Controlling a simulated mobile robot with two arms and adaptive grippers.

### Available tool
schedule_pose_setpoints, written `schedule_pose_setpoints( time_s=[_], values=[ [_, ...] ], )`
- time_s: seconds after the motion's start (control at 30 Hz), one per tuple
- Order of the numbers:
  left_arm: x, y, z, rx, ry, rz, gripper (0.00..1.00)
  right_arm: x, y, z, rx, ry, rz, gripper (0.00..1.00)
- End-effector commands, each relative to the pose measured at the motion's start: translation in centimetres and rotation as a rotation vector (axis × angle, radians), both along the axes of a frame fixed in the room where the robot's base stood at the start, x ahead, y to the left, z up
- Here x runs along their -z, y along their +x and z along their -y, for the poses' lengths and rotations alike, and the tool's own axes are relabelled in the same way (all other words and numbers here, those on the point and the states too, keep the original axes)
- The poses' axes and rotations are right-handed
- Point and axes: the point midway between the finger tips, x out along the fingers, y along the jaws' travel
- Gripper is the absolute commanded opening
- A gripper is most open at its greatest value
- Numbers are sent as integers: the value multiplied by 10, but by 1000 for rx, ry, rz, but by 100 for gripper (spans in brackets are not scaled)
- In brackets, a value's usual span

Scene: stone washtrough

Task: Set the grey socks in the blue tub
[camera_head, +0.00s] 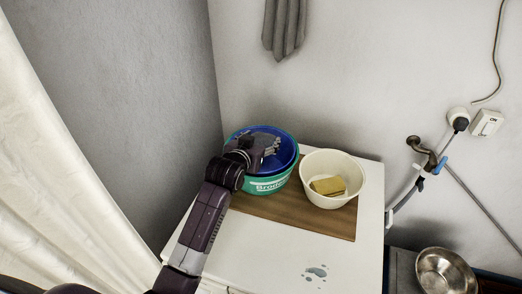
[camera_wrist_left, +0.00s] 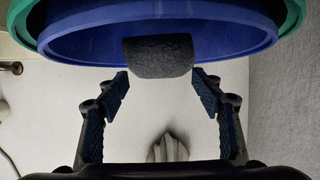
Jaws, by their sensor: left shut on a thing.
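The blue tub (camera_head: 289,154) sits inside a green tub (camera_head: 270,184) on a wooden board. In the left wrist view the blue tub (camera_wrist_left: 230,38) fills the top, with the green rim around it. My left gripper (camera_head: 271,146) is over the blue tub. In the wrist view its fingers (camera_wrist_left: 161,84) are apart, closed on the sides of a dark grey rolled bundle, the grey socks (camera_wrist_left: 157,57). The bundle overlaps the blue tub's edge in that view. In the head view I cannot pick out the socks by the gripper. My right gripper is not in view.
A cream bowl (camera_head: 314,167) with a yellow sponge (camera_head: 328,186) stands right of the tubs on the wooden board (camera_head: 318,223). Grey cloth (camera_head: 284,28) hangs on the wall. A tap (camera_head: 422,153) and a metal bowl (camera_head: 445,270) are at right. The white top's front is mostly clear.

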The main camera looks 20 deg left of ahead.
Motion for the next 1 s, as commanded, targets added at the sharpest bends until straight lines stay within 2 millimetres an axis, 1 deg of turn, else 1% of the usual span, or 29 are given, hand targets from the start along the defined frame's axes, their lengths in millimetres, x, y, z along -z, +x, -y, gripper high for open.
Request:
schedule_pose_setpoints(
  time_s=[0.17, 0.3, 0.4, 0.5, 0.73, 1.0],
  values=[
    [15, 0, 0, 0, -1, 0, 35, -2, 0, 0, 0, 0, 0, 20],
    [36, 0, 0, 0, -1, -2, 35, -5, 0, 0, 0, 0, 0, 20],
    [48, 0, 0, 0, -1, 0, 35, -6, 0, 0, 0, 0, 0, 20],
    [52, 0, 0, 0, -1, 2, 35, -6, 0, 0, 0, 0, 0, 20],
    [52, 0, 0, 0, -1, 3, 35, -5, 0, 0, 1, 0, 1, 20],
    [61, 0, 0, 0, 0, 1, 35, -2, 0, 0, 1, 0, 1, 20]
  ],
)
